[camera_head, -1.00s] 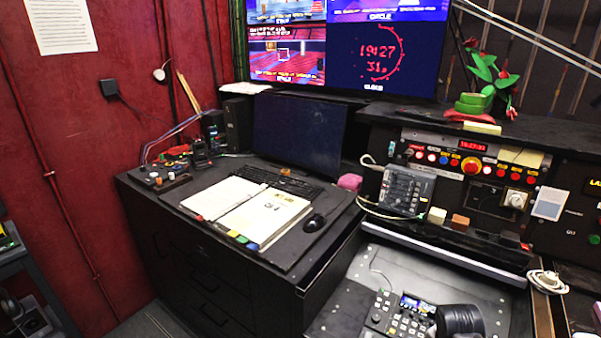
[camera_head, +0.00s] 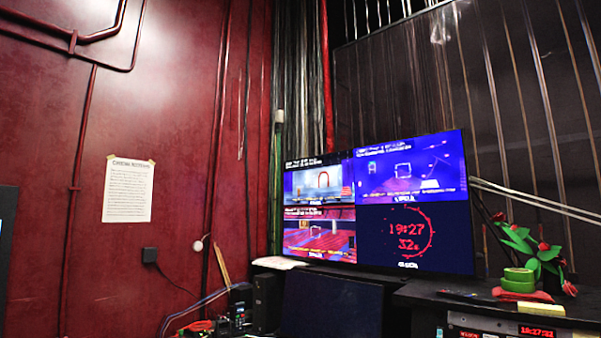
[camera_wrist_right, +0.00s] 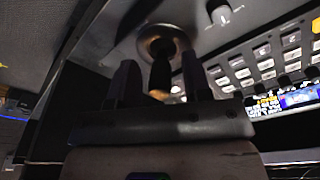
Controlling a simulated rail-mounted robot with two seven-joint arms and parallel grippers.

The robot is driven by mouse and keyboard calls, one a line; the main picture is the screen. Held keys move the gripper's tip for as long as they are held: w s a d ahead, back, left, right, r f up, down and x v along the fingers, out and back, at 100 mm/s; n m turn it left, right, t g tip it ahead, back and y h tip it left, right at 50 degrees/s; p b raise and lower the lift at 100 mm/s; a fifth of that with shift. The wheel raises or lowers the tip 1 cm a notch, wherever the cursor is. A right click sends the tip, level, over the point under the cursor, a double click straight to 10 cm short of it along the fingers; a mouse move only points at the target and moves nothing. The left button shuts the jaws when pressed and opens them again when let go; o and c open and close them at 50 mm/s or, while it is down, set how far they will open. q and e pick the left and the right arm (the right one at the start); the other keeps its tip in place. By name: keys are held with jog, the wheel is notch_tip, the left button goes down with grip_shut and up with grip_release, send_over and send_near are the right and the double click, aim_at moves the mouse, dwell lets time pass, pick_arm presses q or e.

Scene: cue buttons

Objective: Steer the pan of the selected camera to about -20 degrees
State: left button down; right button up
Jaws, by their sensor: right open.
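In the right wrist view my right gripper (camera_wrist_right: 160,88) is open, with one dark finger on each side of a dark joystick (camera_wrist_right: 160,72). The joystick rises from a round metallic base (camera_wrist_right: 165,42); I cannot tell whether the fingers touch it. A control panel (camera_wrist_right: 270,65) with rows of pale keys and a small lit screen (camera_wrist_right: 298,98) lies to the right. In the head view the wall monitor (camera_head: 375,205) shows three camera pictures and a red clock reading 19:27 and 32 s. The pan value is too small to read. My left gripper is not in view.
A pinned notice (camera_head: 129,190) hangs on the red wall at left. A dark screen (camera_head: 330,305) stands below the monitor. A plant with red flowers (camera_head: 535,250) and a green tape roll (camera_head: 519,274) stand on the console at right. The desk surface is mostly out of view.

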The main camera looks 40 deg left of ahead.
dwell(0.8)
jog(key=shift+c, duration=0.2)
jog(key=shift+w, duration=0.1)
jog(key=c, duration=0.5)
jog(key=shift+p, duration=0.3)
jog(key=shift+o, duration=0.2)
jog(key=shift+p, duration=0.3)
jog(key=shift+d, duration=0.1)
